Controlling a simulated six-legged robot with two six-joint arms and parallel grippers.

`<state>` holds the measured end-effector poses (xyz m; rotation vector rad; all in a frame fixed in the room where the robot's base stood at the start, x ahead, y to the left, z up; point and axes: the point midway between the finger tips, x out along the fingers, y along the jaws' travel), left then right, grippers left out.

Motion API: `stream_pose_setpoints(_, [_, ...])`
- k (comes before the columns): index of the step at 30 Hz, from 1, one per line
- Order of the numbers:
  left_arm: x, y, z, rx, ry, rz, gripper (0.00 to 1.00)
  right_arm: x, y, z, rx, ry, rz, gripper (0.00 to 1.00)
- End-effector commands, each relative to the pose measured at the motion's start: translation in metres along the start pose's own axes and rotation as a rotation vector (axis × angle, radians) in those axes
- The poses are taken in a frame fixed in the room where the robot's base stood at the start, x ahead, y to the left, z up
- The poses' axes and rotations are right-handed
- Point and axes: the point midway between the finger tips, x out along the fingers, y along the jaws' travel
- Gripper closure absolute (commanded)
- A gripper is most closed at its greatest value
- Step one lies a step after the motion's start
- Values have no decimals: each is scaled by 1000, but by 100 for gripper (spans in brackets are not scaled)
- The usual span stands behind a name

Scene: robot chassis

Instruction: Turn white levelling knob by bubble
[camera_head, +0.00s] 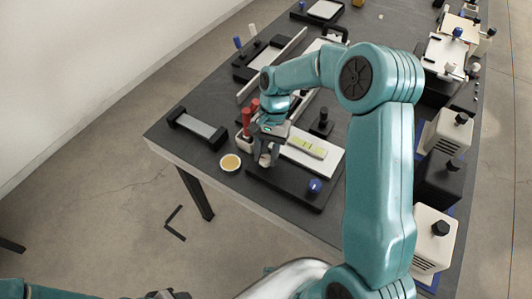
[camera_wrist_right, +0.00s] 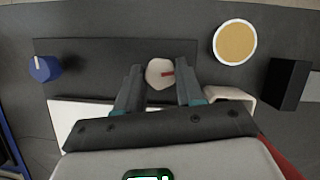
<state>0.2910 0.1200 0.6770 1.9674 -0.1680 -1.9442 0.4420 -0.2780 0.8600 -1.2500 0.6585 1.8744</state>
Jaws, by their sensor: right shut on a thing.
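The white levelling knob (camera_wrist_right: 160,73), with a red mark on its top, sits between the fingers of my right gripper (camera_head: 265,160) at the left end of the dark base plate (camera_head: 290,190). My right gripper is shut on it; in the head view the fingers mostly hide the knob. The yellow-green bubble vial (camera_head: 309,147) lies on a white plate just behind the base. A blue knob (camera_head: 314,186) stands at the base's right end and shows at left in the right wrist view (camera_wrist_right: 42,68). A dark part of my left gripper (camera_head: 168,294) shows at the bottom edge; its jaws are unclear.
A round dish with a yellow top (camera_head: 230,162) sits close left of the gripper. Red-handled tools (camera_head: 248,118) stand in a holder just behind it. A black-ended block (camera_head: 197,128) lies at left. White and black boxes line the right side.

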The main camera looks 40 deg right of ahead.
Motion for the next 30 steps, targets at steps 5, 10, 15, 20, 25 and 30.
stream_pose_setpoints(5, [0, 0, 0, 0, 0, 0, 57, -2, -1, -1, 28, 6, -17, 93])
stream_pose_setpoints(10, [0, 0, 0, 0, 0, 0, 57, -2, -1, -1, 35, 6, -20, 93])
stream_pose_setpoints(15, [0, 0, 0, 0, 0, 0, 57, -3, -1, -1, 34, 6, -19, 93])
stream_pose_setpoints(20, [0, 0, 0, 0, 0, 0, 57, -3, -1, -1, 33, 6, -19, 43])
stream_pose_setpoints(25, [0, 0, 0, 0, 0, 0, 57, -2, 0, -1, 33, 4, -17, 37])
stream_pose_setpoints(30, [0, 0, 0, 0, 0, 0, 57, -3, 0, -1, 33, 3, -16, 37])
